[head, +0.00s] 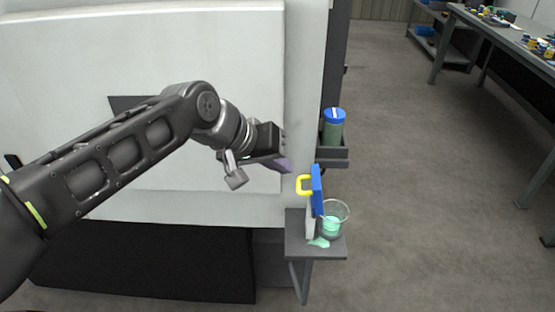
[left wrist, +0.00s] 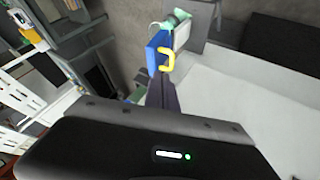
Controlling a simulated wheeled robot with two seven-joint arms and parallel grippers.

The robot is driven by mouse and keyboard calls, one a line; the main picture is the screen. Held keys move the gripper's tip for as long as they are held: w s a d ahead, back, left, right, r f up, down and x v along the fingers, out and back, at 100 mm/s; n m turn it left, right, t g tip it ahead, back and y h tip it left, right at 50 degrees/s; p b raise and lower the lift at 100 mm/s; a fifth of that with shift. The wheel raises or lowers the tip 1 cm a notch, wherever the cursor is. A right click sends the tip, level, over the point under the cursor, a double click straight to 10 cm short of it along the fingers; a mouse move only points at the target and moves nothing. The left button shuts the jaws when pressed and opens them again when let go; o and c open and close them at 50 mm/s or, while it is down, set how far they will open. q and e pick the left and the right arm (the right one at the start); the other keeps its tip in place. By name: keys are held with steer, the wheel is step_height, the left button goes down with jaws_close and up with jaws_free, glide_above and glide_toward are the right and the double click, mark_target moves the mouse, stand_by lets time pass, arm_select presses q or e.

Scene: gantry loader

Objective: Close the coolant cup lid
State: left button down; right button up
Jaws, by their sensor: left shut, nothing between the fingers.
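The coolant cup (head: 335,224) is clear with pale green liquid in it, and stands on a small grey shelf (head: 297,246) beside the machine. Its blue lid (head: 318,192) stands upright at the cup's left side, so the cup is open. A yellow handle (head: 304,186) sticks out leftward from the lid. My left gripper (head: 284,165) is shut and empty, up and left of the handle in the head view. In the left wrist view its fingers (left wrist: 162,95) point toward the blue lid (left wrist: 153,48) and yellow handle (left wrist: 169,58). I cannot tell there whether they touch. My right gripper is not in view.
A green bottle with a blue cap (head: 334,126) stands in a grey holder (head: 334,158) above the cup. The large white machine panel (head: 60,60) lies behind my left arm. Open floor (head: 430,200) lies to the right. A workbench (head: 490,30) with small parts is farther back.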

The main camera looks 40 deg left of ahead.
mark_target(300, 187)
arm_select(q)
steer(key=x, duration=0.6)
steer(key=a+x, duration=0.1)
steer(key=x, duration=0.3)
steer(key=shift+p, duration=0.3)
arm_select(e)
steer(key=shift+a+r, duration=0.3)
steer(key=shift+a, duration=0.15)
arm_select(q)
steer(key=shift+d, duration=0.1)
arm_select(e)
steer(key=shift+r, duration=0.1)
